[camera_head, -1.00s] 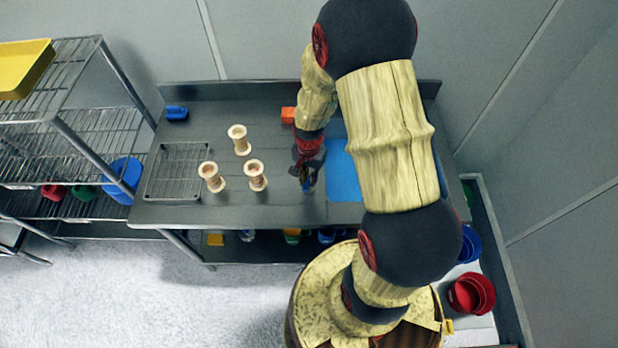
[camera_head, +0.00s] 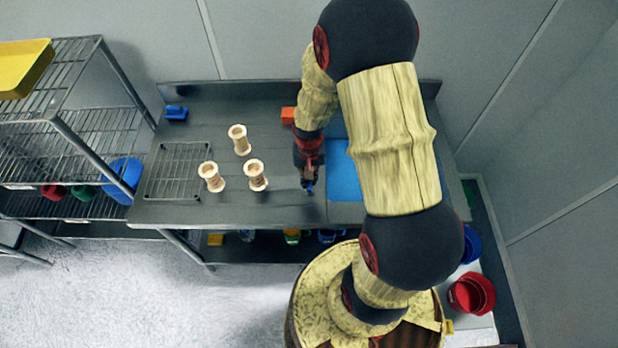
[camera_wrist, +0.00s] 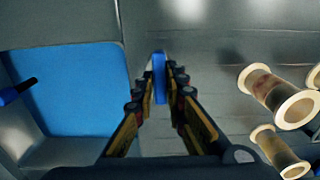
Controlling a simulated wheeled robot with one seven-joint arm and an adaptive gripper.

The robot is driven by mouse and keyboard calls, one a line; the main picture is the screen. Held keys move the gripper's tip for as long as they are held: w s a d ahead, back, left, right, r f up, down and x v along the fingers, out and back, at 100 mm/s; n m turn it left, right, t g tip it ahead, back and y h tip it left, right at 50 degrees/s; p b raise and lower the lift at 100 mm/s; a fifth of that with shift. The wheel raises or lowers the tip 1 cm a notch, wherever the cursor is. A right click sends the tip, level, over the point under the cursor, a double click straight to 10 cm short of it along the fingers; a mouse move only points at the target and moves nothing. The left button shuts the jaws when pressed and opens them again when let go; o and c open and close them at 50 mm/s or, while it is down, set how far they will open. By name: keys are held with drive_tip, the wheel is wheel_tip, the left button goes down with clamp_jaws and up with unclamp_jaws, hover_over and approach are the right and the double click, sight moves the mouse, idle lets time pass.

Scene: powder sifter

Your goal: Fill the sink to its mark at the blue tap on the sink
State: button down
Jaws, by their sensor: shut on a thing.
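My gripper (camera_head: 309,184) is at the front of the counter, just left of the sink. In the wrist view its two fingers (camera_wrist: 160,85) are shut on an upright narrow blue piece, which looks like the blue tap's handle (camera_wrist: 159,72). The sink (camera_wrist: 28,147) shows a flat bright blue surface (camera_wrist: 85,95) inside it, also visible in the head view (camera_head: 342,172) and partly hidden by my arm. A blue piece with a dark stem (camera_wrist: 14,92) stands at the sink's far left in the wrist view. I cannot make out the fill mark.
Several pale spool-shaped pieces (camera_head: 240,140) stand on the counter left of my gripper, beside a wire rack (camera_head: 175,172). An orange block (camera_head: 288,115) and a blue item (camera_head: 176,112) are at the back. Red (camera_head: 472,294) and blue tubs sit at lower right.

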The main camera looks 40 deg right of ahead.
idle(0.3)
drive_tip(key=c, duration=1.9)
unclamp_jaws()
drive_tip(key=shift+o, duration=0.4)
wheel_tip(320, 180, up, 12)
